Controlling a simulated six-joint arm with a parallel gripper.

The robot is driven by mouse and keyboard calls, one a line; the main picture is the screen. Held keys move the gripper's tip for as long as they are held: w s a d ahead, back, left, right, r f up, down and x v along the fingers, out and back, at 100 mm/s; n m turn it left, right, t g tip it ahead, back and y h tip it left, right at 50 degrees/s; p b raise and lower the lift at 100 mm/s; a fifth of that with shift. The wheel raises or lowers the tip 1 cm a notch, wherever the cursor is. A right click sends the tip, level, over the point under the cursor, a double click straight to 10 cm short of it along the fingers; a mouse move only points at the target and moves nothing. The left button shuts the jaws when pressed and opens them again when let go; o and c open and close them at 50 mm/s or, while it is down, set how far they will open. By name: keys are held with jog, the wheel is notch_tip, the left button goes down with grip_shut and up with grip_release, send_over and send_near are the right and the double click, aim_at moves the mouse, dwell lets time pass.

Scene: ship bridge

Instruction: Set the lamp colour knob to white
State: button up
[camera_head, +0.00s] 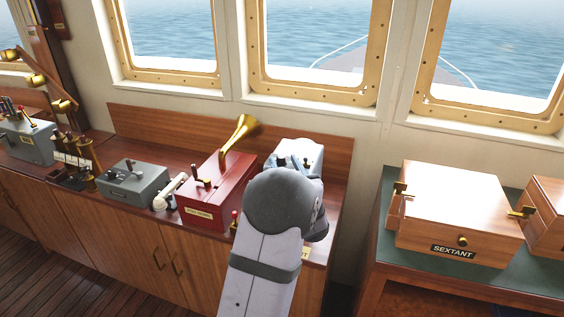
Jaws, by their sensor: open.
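A pale blue-grey box (312,152) with small dark controls on top stands at the right end of the wooden counter, against the back panel. My grey arm covers its near side. No control in view can be read as the lamp colour knob, and no white setting can be made out. My gripper (284,164) is at the box's top, just beyond my wrist, and mostly hidden by it. It is open. Whether it touches any control cannot be told.
Left of my arm stand a red box (212,188) with a brass horn (240,131) and a grey control box (133,184). A wooden sextant case (455,222) stands on the green-topped table (384,250) at right. A gap separates counter and table.

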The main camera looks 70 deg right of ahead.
jog(key=v, duration=0.3)
jog(key=shift+a+b, duration=0.1)
jog(key=shift+b, duration=0.25)
